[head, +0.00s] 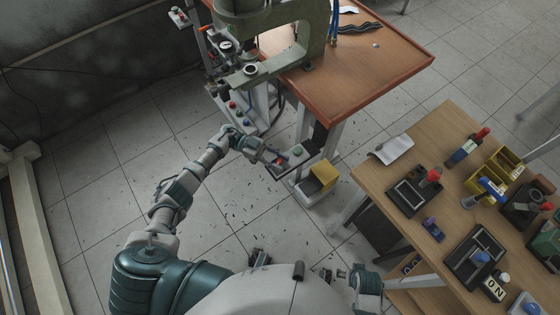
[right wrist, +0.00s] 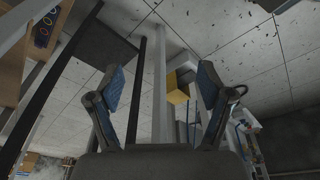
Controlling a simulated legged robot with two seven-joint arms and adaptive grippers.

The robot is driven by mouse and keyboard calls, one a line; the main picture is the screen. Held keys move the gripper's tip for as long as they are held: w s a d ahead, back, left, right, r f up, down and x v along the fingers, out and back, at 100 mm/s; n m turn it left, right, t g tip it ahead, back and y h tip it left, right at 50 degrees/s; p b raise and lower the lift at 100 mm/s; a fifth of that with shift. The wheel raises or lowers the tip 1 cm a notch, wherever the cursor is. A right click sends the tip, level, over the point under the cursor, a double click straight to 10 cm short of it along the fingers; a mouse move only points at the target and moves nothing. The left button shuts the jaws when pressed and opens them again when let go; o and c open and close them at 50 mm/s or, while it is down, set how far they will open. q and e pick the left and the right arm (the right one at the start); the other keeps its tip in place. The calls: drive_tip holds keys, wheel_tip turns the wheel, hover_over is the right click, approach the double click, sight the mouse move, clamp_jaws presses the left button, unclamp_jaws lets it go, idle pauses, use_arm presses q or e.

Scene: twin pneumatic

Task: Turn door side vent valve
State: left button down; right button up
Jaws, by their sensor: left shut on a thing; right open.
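My left gripper (head: 272,157) reaches out from the left to a low grey unit (head: 296,153) beside the leg of the brown-topped bench. It is shut on a small red part (head: 281,161), which looks like the vent valve's handle. The fingers cover most of it, so its turn angle cannot be read. My right gripper (right wrist: 160,75) is open and empty in the right wrist view, with its two blue-padded fingers wide apart. In the head view it is low in the picture, near my body.
A green press (head: 305,35) stands on the brown bench (head: 375,65). A yellow bin (head: 323,174) sits by the bench leg and shows in the right wrist view (right wrist: 178,88). A wooden table (head: 430,145) with tools is at right. Speckled floor (head: 255,200) lies open between.

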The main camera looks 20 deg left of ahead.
use_arm(q)
drive_tip(key=shift+f+m+g+y+b, duration=0.3)
drive_tip(key=shift+m+g+b, duration=0.4)
drive_tip(key=shift+g+b, duration=0.5)
use_arm(e)
wheel_tip(320, 180, up, 7)
use_arm(q)
drive_tip(key=m+g+y+b, duration=0.1)
drive_tip(key=g+b, duration=0.1)
drive_tip(key=shift+m+b, duration=0.3)
drive_tip(key=shift+b, duration=0.05)
drive_tip(key=shift+m+g+y+b, duration=0.4)
drive_tip(key=shift+g+b, duration=0.2)
drive_tip(key=shift+b, duration=0.15)
drive_tip(key=shift+r+m+g+y+b, duration=0.1)
drive_tip(key=shift+m+g+y+b, duration=0.4)
drive_tip(key=shift+g+b, duration=0.25)
drive_tip(key=shift+r, duration=0.15)
use_arm(e)
drive_tip(key=w+a+r+t+y, duration=0.1)
drive_tip(key=w+a+r+t, duration=0.2)
drive_tip(key=w+t, duration=0.3)
drive_tip(key=w+a+r+t+y, duration=0.2)
drive_tip(key=w+r+t, duration=0.4)
drive_tip(key=w, duration=0.4)
drive_tip(key=shift+w+a+r+t+y, duration=0.15)
drive_tip(key=shift+a+r+t+y, duration=0.15)
drive_tip(key=shift+a+t, duration=0.35)
drive_tip(key=shift+f, duration=0.1)
